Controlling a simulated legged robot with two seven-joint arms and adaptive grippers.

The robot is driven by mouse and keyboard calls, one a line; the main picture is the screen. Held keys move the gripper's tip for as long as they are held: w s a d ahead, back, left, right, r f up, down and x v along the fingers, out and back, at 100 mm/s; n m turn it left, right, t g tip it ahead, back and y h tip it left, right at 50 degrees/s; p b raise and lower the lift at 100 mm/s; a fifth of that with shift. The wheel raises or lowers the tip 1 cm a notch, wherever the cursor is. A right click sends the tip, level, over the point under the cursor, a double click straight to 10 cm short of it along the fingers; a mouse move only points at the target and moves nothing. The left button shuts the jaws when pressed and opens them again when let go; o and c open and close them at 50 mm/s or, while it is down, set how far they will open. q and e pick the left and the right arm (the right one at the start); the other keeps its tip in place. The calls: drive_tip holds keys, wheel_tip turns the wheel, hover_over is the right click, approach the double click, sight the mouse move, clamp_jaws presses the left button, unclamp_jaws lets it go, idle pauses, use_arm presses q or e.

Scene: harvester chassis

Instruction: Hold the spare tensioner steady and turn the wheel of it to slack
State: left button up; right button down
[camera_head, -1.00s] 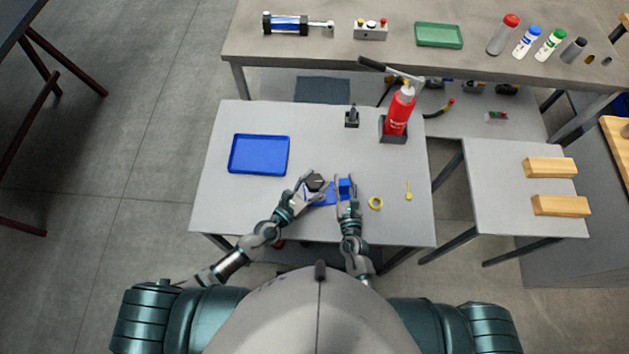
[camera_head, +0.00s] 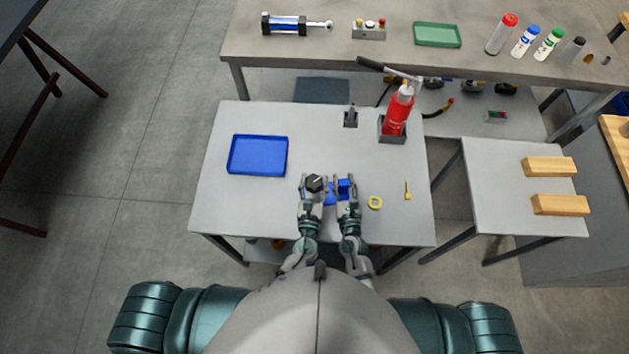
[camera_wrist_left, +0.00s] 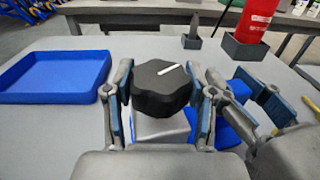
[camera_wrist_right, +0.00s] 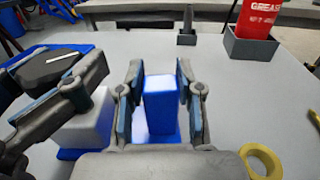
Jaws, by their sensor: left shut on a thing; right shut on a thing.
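The spare tensioner has a black lobed wheel with a white mark line (camera_wrist_left: 160,88), a pale block under it (camera_wrist_left: 163,128) and a blue base with an upright blue block (camera_wrist_right: 160,105). It stands on the grey table. My left gripper (camera_head: 314,184) is shut on the black wheel, one finger on each side, as the left wrist view (camera_wrist_left: 160,105) shows. The white line points up and to the right there. My right gripper (camera_head: 346,186) is shut around the upright blue block, which sits between its fingers in the right wrist view (camera_wrist_right: 160,110). The grippers hide part of the base.
A blue tray (camera_head: 231,157) lies left on the table. A red grease bottle (camera_head: 398,112) stands in a dark holder at the back right, beside a small dark post (camera_head: 351,118). A yellow ring (camera_head: 375,203) and a yellow pin (camera_head: 407,190) lie to the right.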

use_arm(q)
drive_tip(key=shift+d+n+y, duration=0.2)
drive_tip(key=shift+n+y, duration=0.3)
drive_tip(key=shift+y, duration=0.3)
drive_tip(key=shift+d+n+y, duration=0.15)
drive_tip(key=shift+n+y, duration=0.35)
drive_tip(key=shift+y, duration=0.3)
drive_tip(key=shift+s+f, duration=0.1)
drive_tip(key=o, duration=1.2)
drive_tip(key=shift+a+y, duration=0.25)
drive_tip(key=shift+y, duration=0.05)
